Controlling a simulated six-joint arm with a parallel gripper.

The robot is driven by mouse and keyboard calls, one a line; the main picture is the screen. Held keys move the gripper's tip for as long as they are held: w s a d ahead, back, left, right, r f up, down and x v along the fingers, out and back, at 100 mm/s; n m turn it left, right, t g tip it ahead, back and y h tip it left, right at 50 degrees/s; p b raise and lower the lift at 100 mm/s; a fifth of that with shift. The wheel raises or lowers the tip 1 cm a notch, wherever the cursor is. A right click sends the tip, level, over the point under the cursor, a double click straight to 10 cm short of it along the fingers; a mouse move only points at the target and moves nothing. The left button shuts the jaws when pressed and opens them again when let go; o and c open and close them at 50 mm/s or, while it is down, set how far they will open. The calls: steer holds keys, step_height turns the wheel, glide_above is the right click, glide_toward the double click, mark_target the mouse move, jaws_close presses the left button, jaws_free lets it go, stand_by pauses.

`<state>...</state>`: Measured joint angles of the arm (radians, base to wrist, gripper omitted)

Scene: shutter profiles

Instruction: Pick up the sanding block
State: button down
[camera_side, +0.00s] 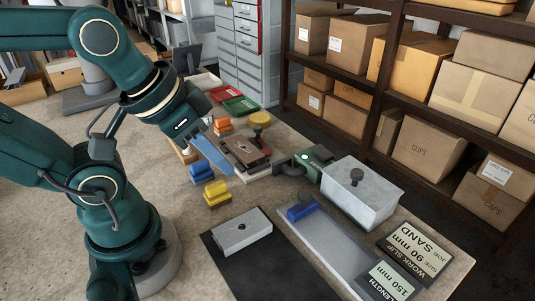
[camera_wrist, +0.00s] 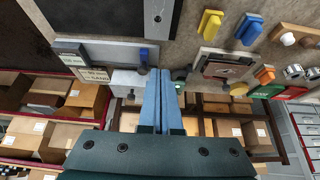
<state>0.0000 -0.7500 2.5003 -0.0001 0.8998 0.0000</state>
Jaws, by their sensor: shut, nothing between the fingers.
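My gripper (camera_side: 231,172) is shut and empty, its long blue fingers pointing down over the middle of the bench. The fingers also show closed together in the wrist view (camera_wrist: 158,72). No piece is plainly marked as the sanding block. Several small handled blocks stand near the fingers: a yellow one (camera_side: 217,194), a blue one (camera_side: 202,170) and an orange one (camera_side: 223,127). In the wrist view there are a yellow block (camera_wrist: 209,25) and an orange block (camera_wrist: 264,75). The fingers seem apart from all of them, and hide part of the bench behind.
A brown piece (camera_side: 246,150) sits on a pale base. A grey block (camera_side: 242,231) lies on a black mat (camera_side: 215,258). A grey strip (camera_side: 335,255) holds a blue piece (camera_side: 302,209). A lidded metal box (camera_side: 362,195), green tool (camera_side: 313,158) and signs (camera_side: 413,250) stand right.

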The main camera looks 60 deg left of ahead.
stand_by(0.3)
steer(key=shift+c, duration=1.6)
jaws_free()
steer(key=g, duration=0.5)
glide_toward(215, 184)
steer(key=f, duration=0.3)
steer(key=w+f, duration=0.1)
steer(key=f, duration=0.1)
steer(key=shift+d+f, duration=0.2)
steer(key=shift+f, duration=0.05)
steer(key=shift+s+a+f+g, duration=0.2)
steer(key=shift+f+g, duration=0.1)
steer(key=shift+f, duration=2.45)
